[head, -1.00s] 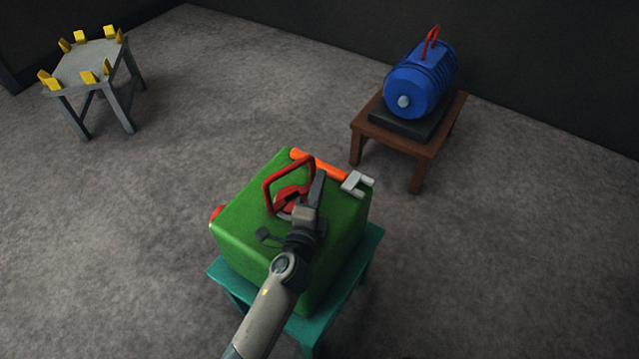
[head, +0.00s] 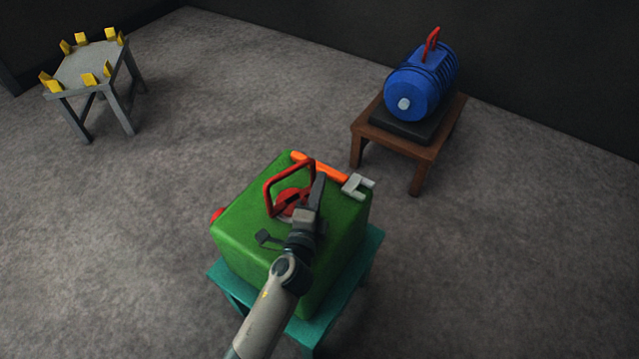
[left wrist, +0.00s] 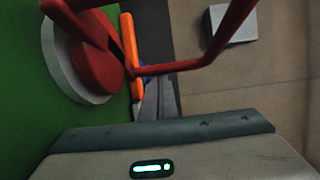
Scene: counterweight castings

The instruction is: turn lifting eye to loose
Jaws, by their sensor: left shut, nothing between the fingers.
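The lifting eye (head: 268,196) is a red loop standing up from a round red base on top of the green casting (head: 245,215). In the left wrist view the lifting eye (left wrist: 170,70) crosses close in front of the camera, with its red disc and pale ring at the left. My left gripper (head: 318,185) is shut and empty, just right of the loop and above the casting's top. I cannot tell whether it touches the loop. Part of the red base is hidden behind the gripper. My right gripper is not in view.
An orange-handled tool (head: 320,168) with a grey forked end lies along the casting's far top edge. The casting stands on a teal stand (head: 365,262). A blue casting (head: 408,93) with a red loop sits on a brown table (head: 425,152). A grey stand (head: 88,66) has yellow blocks.

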